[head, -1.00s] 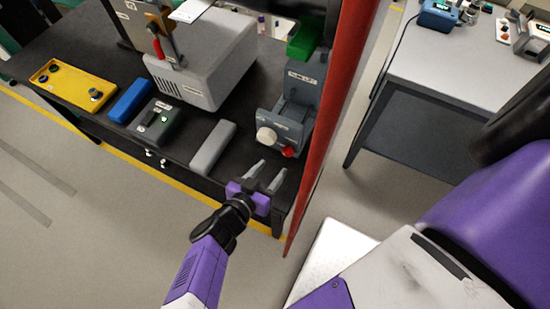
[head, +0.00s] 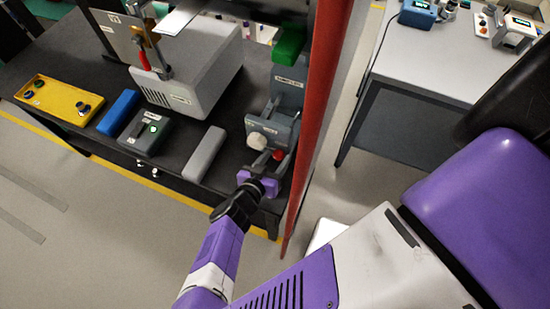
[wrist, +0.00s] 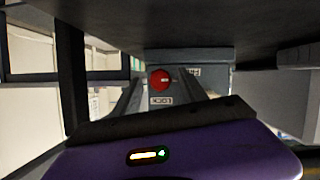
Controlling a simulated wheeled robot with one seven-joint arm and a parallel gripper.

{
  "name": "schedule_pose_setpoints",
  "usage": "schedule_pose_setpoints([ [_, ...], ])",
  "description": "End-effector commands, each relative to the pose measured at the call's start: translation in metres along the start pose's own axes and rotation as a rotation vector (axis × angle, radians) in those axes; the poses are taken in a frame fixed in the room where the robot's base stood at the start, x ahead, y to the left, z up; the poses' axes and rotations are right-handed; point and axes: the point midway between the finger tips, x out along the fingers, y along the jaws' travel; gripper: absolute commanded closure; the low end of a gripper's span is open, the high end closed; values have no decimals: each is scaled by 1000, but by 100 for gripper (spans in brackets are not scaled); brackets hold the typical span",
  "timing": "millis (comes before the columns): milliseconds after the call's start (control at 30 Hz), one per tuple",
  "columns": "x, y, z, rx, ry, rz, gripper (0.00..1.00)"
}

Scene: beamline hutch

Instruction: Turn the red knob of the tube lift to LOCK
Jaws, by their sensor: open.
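The tube lift (head: 287,92) is a grey device with a green top, near the right end of the dark bench. Its red knob (head: 279,155) is low on its front, right of a larger white knob (head: 256,141). In the wrist view the red knob (wrist: 160,80) faces me, with a light mark pointing right. An upside-down LOCK label (wrist: 160,100) is just below it there; another label (wrist: 194,71) at right is unreadable. My gripper (head: 268,157) is open at the front of the lift, its fingers either side of the red knob in the wrist view. Contact cannot be told.
A red post (head: 318,120) stands close to the right of the lift. A large grey unit (head: 195,68) stands behind.

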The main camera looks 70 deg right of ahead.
Motion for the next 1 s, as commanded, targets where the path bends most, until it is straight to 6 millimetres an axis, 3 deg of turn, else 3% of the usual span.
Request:
schedule_pose_setpoints([
  [100,0,0,0,0,0,0,54],
  [333,0,0,0,0,0,0,99],
  [667,-1,0,-1,24,1,-12,100],
  [1000,-1,2,-2,206,4,-91,100],
])
